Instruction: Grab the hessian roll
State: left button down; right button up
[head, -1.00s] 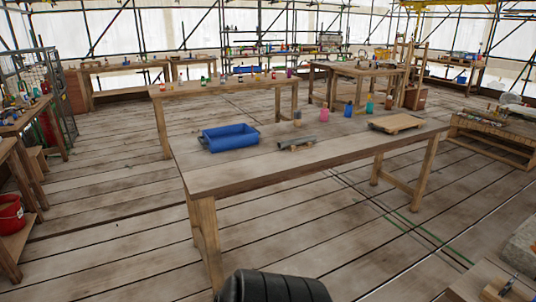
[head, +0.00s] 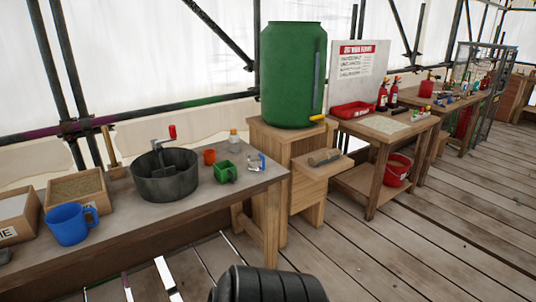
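A short grey-brown roll (head: 324,157), which looks like the hessian roll, lies on a low wooden step in front of the green barrel. Its fabric is too small to make out. Pale finger-like bars, which seem to be my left gripper (head: 147,284), poke up at the bottom left edge. They are cut off by the frame, well short of the roll, and I cannot tell whether they are open. My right gripper is not in view.
A bench (head: 225,197) on the left carries a dark tub (head: 165,177), a blue mug (head: 68,224), a green mug (head: 226,172) and boxes. The green barrel (head: 290,75) stands on a wooden stand (head: 267,150). A red bucket (head: 397,170) sits under another bench. Floor at right is clear.

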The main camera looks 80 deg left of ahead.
aim_at(318, 160)
jog(key=u, duration=2.3)
